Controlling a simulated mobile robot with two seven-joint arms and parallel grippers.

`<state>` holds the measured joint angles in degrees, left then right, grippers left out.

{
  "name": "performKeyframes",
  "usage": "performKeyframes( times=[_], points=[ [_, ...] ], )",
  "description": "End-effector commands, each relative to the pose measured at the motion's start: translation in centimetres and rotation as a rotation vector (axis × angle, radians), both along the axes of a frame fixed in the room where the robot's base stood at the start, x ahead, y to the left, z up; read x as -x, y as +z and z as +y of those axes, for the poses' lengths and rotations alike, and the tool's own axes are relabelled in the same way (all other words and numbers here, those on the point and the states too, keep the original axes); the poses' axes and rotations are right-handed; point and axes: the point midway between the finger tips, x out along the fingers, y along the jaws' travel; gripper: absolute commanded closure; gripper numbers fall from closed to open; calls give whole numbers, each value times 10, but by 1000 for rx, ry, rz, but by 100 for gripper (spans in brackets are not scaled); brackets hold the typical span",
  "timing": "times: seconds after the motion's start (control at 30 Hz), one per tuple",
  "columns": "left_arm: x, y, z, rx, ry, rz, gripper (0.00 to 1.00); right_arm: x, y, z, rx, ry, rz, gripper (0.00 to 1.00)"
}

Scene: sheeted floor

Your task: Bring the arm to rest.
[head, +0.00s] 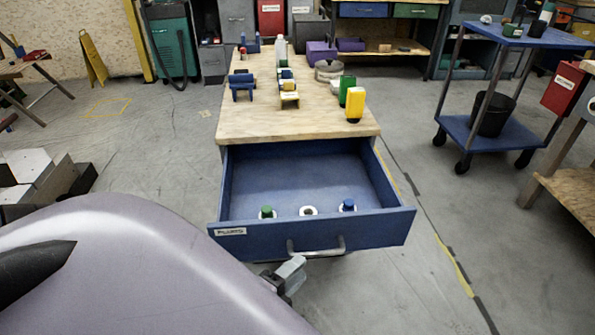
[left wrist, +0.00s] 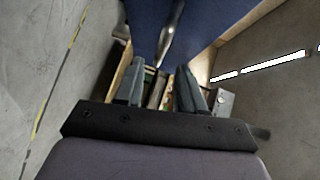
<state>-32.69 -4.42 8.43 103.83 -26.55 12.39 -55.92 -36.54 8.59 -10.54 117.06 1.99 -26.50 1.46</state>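My left gripper (head: 292,272) is just in front of and below the left end of the metal handle (head: 325,253) of the blue drawer (head: 300,235). The drawer is pulled out of the wooden-topped workbench (head: 245,122). In the left wrist view the two grey fingers of the left gripper (left wrist: 160,88) stand apart, with nothing visibly held between them. Whether a finger touches the handle cannot be told. My right gripper is in neither view.
In the drawer are a green-topped item (head: 267,211), a white ring (head: 308,210) and a blue-topped item (head: 348,205). A yellow container (head: 355,103) stands on the bench. Floor between is clear.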

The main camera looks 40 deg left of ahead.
Motion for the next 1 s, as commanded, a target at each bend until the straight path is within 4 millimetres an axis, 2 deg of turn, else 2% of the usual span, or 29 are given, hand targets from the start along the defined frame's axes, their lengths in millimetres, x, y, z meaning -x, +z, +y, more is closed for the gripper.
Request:
performKeyframes(
  times=[0.4, 0.53, 0.67, 0.77, 0.87, 1.0],
  points=[
    [-1, 0, 0, 4, 0, 1, 62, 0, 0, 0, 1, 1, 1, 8],
    [-1, -1, -3, 94, 10, 19, 62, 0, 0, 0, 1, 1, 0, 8],
    [0, -5, -16, 361, 47, 85, 62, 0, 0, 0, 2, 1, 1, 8],
    [5, -11, -34, 641, 93, 175, 62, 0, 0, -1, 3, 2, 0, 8],
    [16, -20, -57, 922, 156, 293, 62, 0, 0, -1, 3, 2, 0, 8],
    [43, -31, -97, 1285, 283, 500, 62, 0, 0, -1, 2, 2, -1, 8]
  ],
)
